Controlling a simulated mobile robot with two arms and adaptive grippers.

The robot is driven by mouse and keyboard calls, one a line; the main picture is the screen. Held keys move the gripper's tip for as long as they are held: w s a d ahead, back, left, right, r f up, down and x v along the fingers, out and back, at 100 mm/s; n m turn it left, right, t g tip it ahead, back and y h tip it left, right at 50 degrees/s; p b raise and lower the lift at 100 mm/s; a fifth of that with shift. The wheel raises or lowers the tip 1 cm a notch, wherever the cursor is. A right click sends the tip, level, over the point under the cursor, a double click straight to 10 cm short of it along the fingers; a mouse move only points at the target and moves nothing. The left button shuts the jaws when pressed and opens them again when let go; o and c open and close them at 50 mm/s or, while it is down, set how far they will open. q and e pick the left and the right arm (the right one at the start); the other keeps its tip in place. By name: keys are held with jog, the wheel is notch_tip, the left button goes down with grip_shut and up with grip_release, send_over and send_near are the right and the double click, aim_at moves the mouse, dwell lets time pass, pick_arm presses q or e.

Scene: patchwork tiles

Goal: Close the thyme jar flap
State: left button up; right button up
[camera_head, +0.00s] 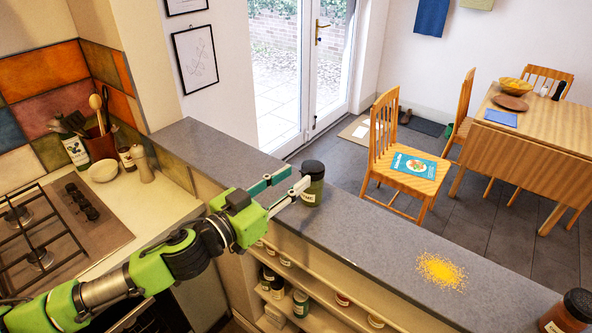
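A small jar with dark green contents, a pale label and a black lid (313,168) stands upright on the grey counter ledge. It looks like the thyme jar (316,187), but its label is too small to read. I cannot tell whether a flap on its lid is raised. My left gripper (299,176) reaches in from the left over the ledge, its two fingers apart with nothing between them. Its fingertips are just left of the jar; one overlaps the jar's edge in the picture, and I cannot tell if it touches. My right gripper is not in view.
A red-brown jar with a black lid (567,312) stands at the ledge's right end. Yellow powder (441,271) is spilled on the ledge (370,235) between the jars. Shelves below hold several jars. A hob (45,235) is at left; a chair (405,165) stands beyond.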

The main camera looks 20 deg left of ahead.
pick_arm(q)
jog(key=shift+x, duration=0.95)
grip_shut()
jog(key=f+t+b, duration=0.1)
jog(key=b, duration=0.3)
jog(key=shift+d+f+b, duration=0.1)
jog(key=shift+f+b, duration=0.15)
jog(key=shift+b, duration=0.15)
jog(key=shift+r+b, duration=0.15)
jog(key=shift+b, duration=0.35)
grip_release()
